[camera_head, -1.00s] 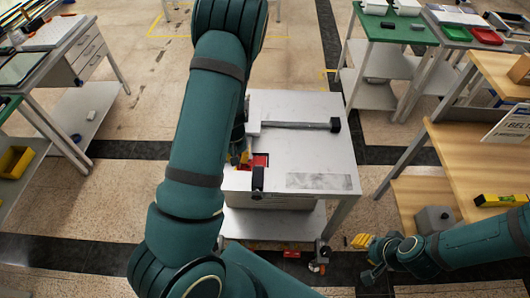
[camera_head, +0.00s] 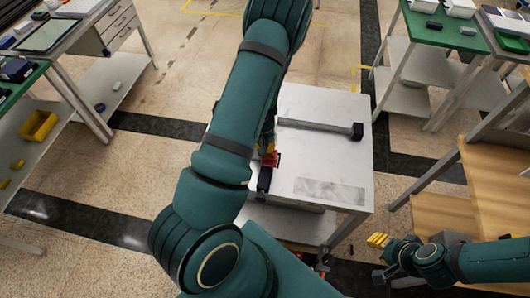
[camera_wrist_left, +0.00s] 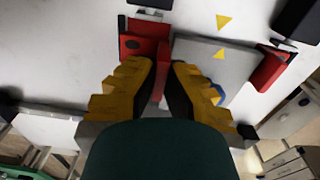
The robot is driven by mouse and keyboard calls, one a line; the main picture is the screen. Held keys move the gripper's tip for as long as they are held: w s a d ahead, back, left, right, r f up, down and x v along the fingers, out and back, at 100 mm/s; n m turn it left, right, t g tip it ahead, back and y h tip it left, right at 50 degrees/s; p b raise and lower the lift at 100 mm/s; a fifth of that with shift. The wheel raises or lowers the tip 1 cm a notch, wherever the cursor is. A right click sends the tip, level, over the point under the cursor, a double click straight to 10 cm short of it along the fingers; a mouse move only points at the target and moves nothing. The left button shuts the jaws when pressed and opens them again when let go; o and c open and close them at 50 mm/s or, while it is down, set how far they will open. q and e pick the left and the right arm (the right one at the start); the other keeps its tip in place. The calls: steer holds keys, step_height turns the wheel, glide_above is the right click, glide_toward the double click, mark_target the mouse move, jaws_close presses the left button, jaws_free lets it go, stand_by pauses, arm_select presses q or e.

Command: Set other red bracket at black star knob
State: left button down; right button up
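In the left wrist view a red bracket (camera_wrist_left: 139,47) lies by the yellow fingers of my left gripper (camera_wrist_left: 163,66). A red part of it shows between the fingertips; whether they press on it is unclear. In the head view the bracket (camera_head: 272,158) is at the table's left side, beside a black block (camera_head: 264,179), and my left gripper (camera_head: 267,148) is partly hidden by my arm. A second red bracket (camera_wrist_left: 272,68) sits at the right edge of a grey plate (camera_wrist_left: 205,62), near a small dark part (camera_wrist_left: 284,43); I cannot make out its star shape. My right gripper (camera_head: 378,241) is away from the table.
The white table (camera_head: 325,155) carries a grey rail with a black end block (camera_head: 357,131). The table's right part is mostly clear. A wooden bench (camera_head: 490,185) stands at right. A shelf with a yellow bin (camera_head: 38,124) is at left.

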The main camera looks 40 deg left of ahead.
arm_select(q)
step_height(320, 180, down, 3)
steer(key=shift+s+f, duration=0.1)
steer(key=shift+f, duration=0.05)
steer(key=shift+f+b, duration=0.1)
steer(key=shift+b, duration=0.2)
steer(key=c, duration=1.5)
jaws_free()
steer(key=shift+f, duration=0.1)
steer(key=shift+c, duration=0.2)
steer(key=o, duration=0.4)
